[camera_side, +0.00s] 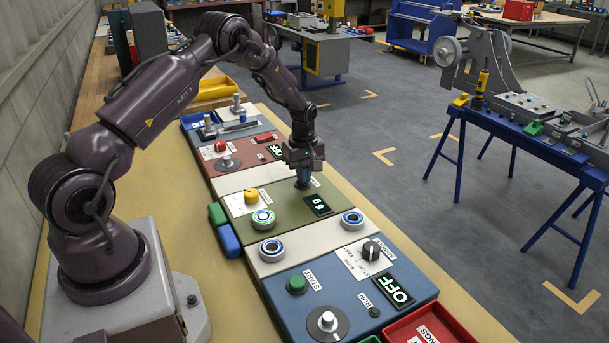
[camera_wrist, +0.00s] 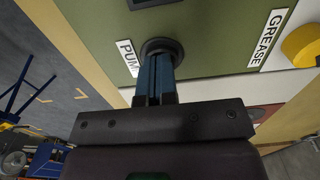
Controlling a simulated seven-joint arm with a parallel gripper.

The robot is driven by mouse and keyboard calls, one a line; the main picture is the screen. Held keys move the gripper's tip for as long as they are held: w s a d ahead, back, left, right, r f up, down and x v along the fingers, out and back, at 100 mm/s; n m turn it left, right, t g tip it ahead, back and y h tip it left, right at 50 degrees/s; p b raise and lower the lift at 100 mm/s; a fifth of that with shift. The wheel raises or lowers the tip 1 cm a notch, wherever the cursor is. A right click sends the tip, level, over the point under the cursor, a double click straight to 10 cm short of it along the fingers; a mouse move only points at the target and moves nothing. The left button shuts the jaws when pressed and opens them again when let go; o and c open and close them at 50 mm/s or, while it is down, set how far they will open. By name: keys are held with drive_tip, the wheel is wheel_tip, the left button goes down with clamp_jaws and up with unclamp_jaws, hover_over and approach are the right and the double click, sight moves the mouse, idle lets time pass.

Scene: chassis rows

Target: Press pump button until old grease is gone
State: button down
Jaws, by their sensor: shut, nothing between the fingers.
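My gripper (camera_side: 303,186) is shut, pointing down over the green panel (camera_side: 285,208). In the wrist view its blue fingers (camera_wrist: 158,62) reach a dark round collar (camera_wrist: 178,46) beside a label starting "PUM". The fingertips and the collar overlap; the button's top is hidden, so I cannot tell whether it is pressed down. A lit display (camera_side: 318,206) on the green panel reads like "6 g" or "69". A yellow knob (camera_side: 251,196) sits on the white strip left of my gripper; in the wrist view the knob (camera_wrist: 303,45) is near a "GREASE" label (camera_wrist: 265,38).
Round ringed fittings (camera_side: 263,219) sit left of my gripper and on the near white strip (camera_side: 300,248). A blue panel (camera_side: 340,300) with a green START button (camera_side: 297,284) and an "OFF" display (camera_side: 395,290) is nearer. A red tray (camera_side: 432,325) stands at front right.

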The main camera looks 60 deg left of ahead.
wheel_tip(320, 180, up, 13)
drive_tip(key=shift+w+a, duration=0.15)
drive_tip(key=shift+w, duration=0.15)
drive_tip(key=shift+r, duration=0.1)
idle(0.4)
drive_tip(key=s+d+r+m+t, duration=0.2)
drive_tip(key=s+d+r+m, duration=0.6)
drive_tip(key=s+d, duration=0.3)
drive_tip(key=s+d+r+m+t, duration=0.3)
drive_tip(key=s+d+r+m, duration=0.6)
drive_tip(key=s+d, duration=0.3)
drive_tip(key=shift+s+d+r+m+t, duration=0.25)
drive_tip(key=shift+s+m, duration=0.25)
drive_tip(key=shift+s, duration=0.3)
drive_tip(key=shift+f, duration=0.1)
